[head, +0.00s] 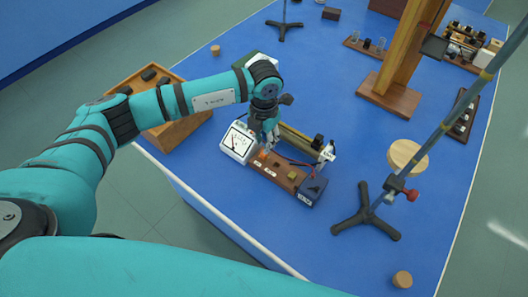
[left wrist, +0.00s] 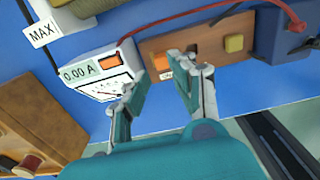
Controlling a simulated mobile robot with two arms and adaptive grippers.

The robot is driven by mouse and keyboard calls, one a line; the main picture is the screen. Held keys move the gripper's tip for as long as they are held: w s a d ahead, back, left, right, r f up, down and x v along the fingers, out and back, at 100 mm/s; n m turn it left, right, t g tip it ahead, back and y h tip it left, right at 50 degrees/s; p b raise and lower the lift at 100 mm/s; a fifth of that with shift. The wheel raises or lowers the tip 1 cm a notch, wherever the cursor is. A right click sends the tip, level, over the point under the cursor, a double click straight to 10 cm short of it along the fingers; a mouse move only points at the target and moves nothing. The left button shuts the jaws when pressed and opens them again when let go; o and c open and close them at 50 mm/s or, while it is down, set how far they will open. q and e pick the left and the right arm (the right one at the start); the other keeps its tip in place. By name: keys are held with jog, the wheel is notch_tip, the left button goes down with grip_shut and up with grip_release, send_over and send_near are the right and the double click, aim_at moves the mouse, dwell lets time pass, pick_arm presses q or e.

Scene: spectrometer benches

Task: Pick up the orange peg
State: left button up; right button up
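The orange peg (head: 262,154) sits on a wooden board (head: 272,168) beside a white meter (head: 238,143). In the left wrist view the orange peg (left wrist: 160,61) lies just beyond the fingertips, roughly between them, and its lower part is partly hidden. My left gripper (head: 267,139) is above the board, close to the peg. In the left wrist view my left gripper (left wrist: 155,74) is open, with nothing between its fingers. I cannot tell whether a finger touches the board. My right gripper is in neither view.
A yellow block (left wrist: 234,43) sits farther along the board, near a dark blue box (head: 309,191). A red wire (left wrist: 190,23) arches behind the board. A wooden tray (head: 160,133) stands left. A black stand (head: 366,214) is at right; blue bench between is clear.

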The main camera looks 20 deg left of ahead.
aim_at(263, 154)
pick_arm(q)
jog(key=shift+s+f, duration=0.15)
jog(key=shift+f, duration=0.05)
jog(key=f, duration=0.1)
jog(key=f+p, duration=0.2)
jog(key=shift+s+f, duration=0.3)
jog(key=shift+f, duration=0.65)
grip_shut()
jog(key=shift+w, duration=0.1)
